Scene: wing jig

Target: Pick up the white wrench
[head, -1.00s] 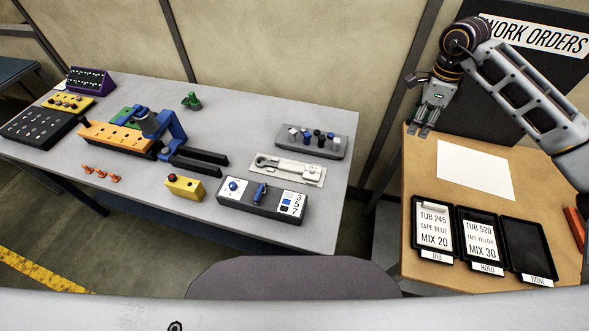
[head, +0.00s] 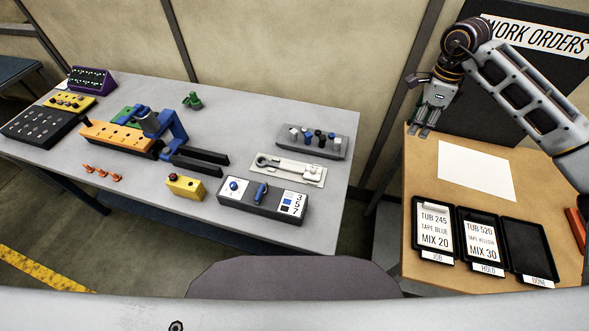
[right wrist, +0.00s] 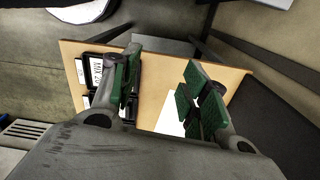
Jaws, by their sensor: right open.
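The white wrench (head: 286,166) lies on a pale holder plate (head: 313,181) on the grey table, right of centre in the head view. Its round head is at the left and its handle runs to the right. My right gripper (head: 420,133) is over the back left corner of the brown work-order table, well to the right of the wrench. It points down, open and empty. The right wrist view shows its two fingers (right wrist: 160,97) spread apart, with the brown table below; the wrench is not seen there. My left gripper is not in view.
A grey rack (head: 312,143) with several knobbed pieces stands behind the wrench. A dark box with switches and digits (head: 262,202) is in front. A blue clamp with dark bars (head: 200,157) is to the left. A gap separates the grey table (head: 255,120) from the brown table (head: 425,180).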

